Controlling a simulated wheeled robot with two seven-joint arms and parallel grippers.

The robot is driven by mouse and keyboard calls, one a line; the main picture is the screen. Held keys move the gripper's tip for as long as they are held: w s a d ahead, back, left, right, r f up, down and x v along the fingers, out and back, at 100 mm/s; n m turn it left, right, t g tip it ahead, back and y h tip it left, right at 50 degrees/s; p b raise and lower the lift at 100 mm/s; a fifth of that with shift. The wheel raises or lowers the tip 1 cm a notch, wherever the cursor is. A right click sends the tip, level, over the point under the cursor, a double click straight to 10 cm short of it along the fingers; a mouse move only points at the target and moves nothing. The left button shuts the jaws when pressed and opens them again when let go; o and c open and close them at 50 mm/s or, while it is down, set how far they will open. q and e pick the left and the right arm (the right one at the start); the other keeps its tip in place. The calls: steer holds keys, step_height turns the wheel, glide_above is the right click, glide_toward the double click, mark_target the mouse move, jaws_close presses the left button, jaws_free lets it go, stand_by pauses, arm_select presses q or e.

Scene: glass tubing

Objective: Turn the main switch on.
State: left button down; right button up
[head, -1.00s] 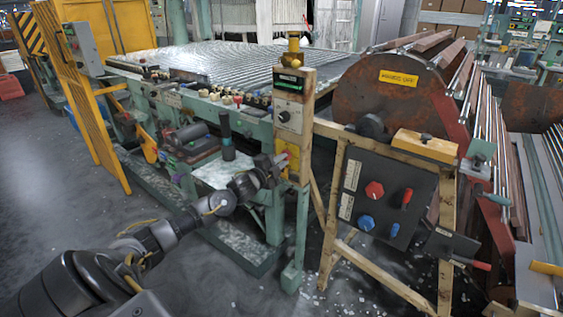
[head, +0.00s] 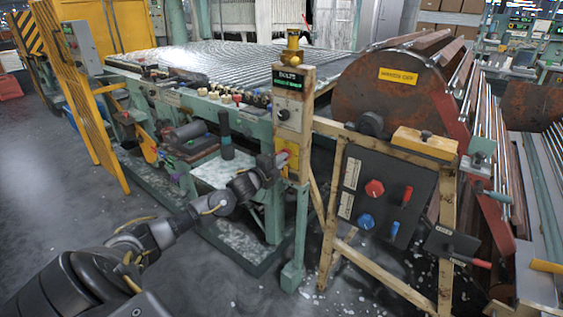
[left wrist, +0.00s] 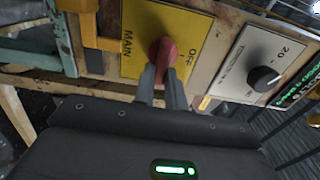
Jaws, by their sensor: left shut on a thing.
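The main switch is a red handle (left wrist: 165,50) on a yellow plate (left wrist: 136,30) marked MAIN and OFF in the left wrist view. In the head view the yellow plate (head: 293,156) sits low on the wooden post. My left gripper (left wrist: 164,84) is shut on the red handle, with one finger on each side of it. In the head view my left gripper (head: 276,163) reaches the plate from the left and partly covers the handle. The handle's exact turn is hard to tell. My right gripper is not in view.
Above the switch is a grey panel with a black knob (left wrist: 263,78), close to the gripper. A brass-coloured fitting (head: 292,48) tops the post. A dark panel (head: 359,181) with red and blue knobs stands to the right. Open floor (head: 70,190) lies to the left.

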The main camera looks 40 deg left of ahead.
arm_select(q)
steer(key=shift+f, duration=0.1)
